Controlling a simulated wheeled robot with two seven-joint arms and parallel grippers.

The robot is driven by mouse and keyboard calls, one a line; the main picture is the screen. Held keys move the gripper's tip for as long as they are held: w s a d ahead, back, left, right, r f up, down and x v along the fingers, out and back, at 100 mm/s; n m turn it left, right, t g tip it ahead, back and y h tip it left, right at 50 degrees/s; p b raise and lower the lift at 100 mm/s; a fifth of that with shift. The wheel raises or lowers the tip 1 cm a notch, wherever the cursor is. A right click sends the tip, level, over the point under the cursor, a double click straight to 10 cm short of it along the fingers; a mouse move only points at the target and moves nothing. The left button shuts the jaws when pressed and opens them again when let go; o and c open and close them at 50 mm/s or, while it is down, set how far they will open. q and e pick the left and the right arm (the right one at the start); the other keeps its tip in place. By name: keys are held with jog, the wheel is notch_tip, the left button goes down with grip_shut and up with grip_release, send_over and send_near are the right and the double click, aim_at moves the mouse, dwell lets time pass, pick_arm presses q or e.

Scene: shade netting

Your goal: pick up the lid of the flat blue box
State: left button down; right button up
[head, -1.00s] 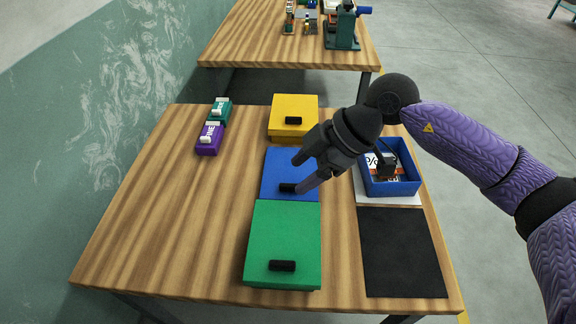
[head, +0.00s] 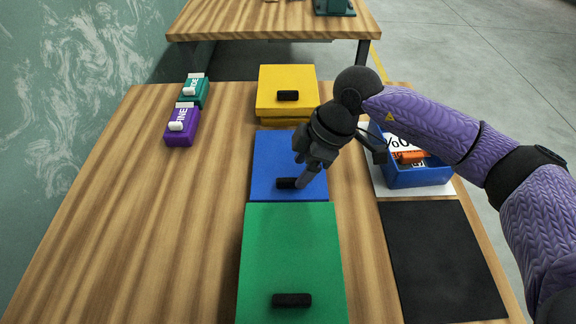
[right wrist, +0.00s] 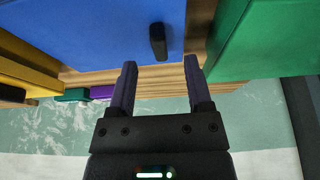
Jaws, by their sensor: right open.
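The flat blue box (head: 272,150) lies between the yellow box and the green box, with its blue lid on and a black handle (head: 287,183) near the front of the lid. In the right wrist view the blue lid (right wrist: 95,30) fills the top, with the black handle (right wrist: 158,41) standing out from it. My right gripper (head: 303,180) is at the handle in the head view, one finger seeming close to its right end. In the right wrist view the right gripper (right wrist: 160,65) is open, and the handle lies ahead, between the lines of the two fingers. My left gripper is not in view.
A yellow box (head: 287,78) stands behind and a green box (head: 290,245) in front, close to the blue one. An open blue bin (head: 420,176) with items and a black mat (head: 440,260) lie to the right. Purple (head: 181,130) and teal (head: 200,92) blocks lie at left.

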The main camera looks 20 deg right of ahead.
aim_at(290, 179)
jog(key=b+x, duration=0.1)
jog(key=x, duration=0.3)
jog(key=shift+w+a+r, duration=0.1)
jog(key=shift+a+r, duration=0.05)
jog(key=shift+a, duration=0.15)
jog(key=shift+c, duration=0.5)
jog(key=c, duration=0.7)
grip_shut()
